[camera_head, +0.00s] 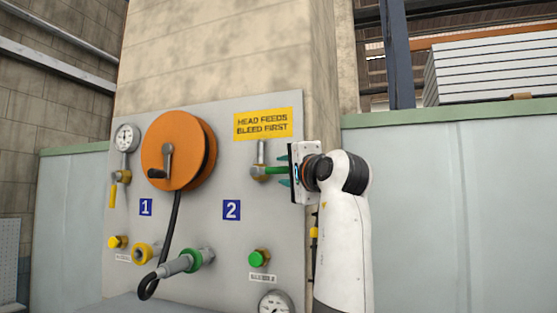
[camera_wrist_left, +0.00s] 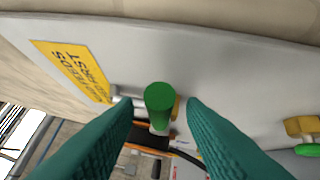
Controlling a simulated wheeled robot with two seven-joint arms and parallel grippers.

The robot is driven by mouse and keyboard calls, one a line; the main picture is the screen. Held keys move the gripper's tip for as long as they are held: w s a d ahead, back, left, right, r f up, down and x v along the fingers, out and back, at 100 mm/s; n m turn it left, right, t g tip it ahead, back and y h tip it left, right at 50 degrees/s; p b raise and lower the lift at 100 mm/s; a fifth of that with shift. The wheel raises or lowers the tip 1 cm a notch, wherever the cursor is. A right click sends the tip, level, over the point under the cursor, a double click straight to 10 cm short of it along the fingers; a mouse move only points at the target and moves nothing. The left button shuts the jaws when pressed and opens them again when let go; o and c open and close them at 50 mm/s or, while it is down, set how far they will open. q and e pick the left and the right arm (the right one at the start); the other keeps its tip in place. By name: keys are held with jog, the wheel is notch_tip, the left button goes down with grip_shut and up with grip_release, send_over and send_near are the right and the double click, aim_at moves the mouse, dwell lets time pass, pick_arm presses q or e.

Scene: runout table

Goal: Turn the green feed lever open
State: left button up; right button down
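The green feed lever (camera_head: 271,171) sticks out sideways to the right from a brass valve (camera_head: 257,173) under the yellow sign on the grey panel. In the left wrist view the green lever (camera_wrist_left: 159,97) points end-on at the camera. My left gripper (camera_head: 285,171) is at the lever's free end. Its teal fingers are spread, one on each side of the lever, with a visible gap to each. The lever's tip is partly hidden by the gripper in the head view. My right gripper is not in view.
The panel (camera_head: 225,275) also carries an orange hose reel (camera_head: 172,150), a yellow lever (camera_head: 112,196) at the left, a green knob (camera_head: 259,258), a hose coupling (camera_head: 190,258) and gauges. The yellow sign (camera_head: 263,123) is above the lever. Open space lies right of my arm.

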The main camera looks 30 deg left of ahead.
aim_at(279, 170)
pick_arm(q)
jog(key=p+x, duration=0.1)
jog(key=x, duration=0.2)
jog(key=shift+r, duration=0.1)
jog(key=shift+w+a, duration=0.3)
jog(key=shift+a, duration=0.1)
jog(key=shift+c, duration=0.6)
grip_shut()
